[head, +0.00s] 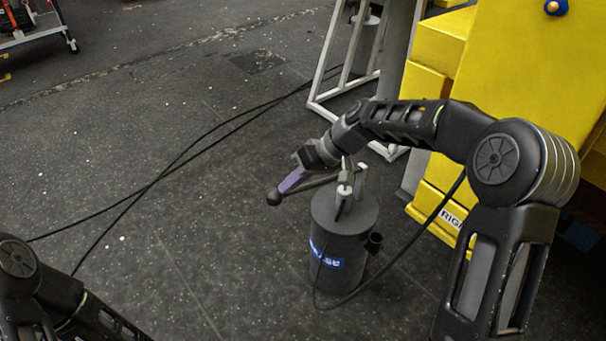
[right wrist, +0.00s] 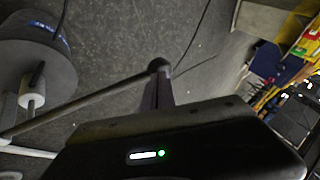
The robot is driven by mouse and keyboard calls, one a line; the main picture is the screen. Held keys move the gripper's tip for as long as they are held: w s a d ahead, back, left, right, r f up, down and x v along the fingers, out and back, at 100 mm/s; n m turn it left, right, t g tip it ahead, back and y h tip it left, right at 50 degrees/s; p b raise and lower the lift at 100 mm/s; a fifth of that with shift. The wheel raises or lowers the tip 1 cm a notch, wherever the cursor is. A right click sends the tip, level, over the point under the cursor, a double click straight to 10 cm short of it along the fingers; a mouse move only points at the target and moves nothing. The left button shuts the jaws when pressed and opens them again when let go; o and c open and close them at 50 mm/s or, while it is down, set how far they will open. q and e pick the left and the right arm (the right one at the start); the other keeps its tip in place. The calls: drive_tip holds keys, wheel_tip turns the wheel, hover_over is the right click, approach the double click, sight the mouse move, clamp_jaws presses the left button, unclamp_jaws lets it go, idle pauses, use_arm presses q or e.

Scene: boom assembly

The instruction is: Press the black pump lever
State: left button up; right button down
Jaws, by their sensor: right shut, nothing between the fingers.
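The dark grey cylindrical pump (head: 338,250) stands on the floor, with a blue label on its side. Its black lever (head: 318,182) slopes from the pivot on top down to the left, ending in a round black knob (head: 274,198). My right gripper (head: 286,186) is shut and empty, its purple-grey fingers beside the knob end. In the right wrist view the lever (right wrist: 85,102) runs to the knob (right wrist: 158,66), and the shut fingertips (right wrist: 160,88) overlap it. I cannot tell whether they touch. My left arm shows at the lower left; its gripper is out of view.
A yellow machine (head: 530,90) stands to the right behind the pump. A white metal frame (head: 343,70) stands behind it. Black cables (head: 160,178) cross the floor, and one hose hangs beside the pump. The floor left of the pump is otherwise clear.

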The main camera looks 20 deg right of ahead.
drive_tip(key=shift+w+a+f, duration=0.15)
drive_tip(key=shift+a+f, duration=0.25)
drive_tip(key=shift+f, duration=0.1)
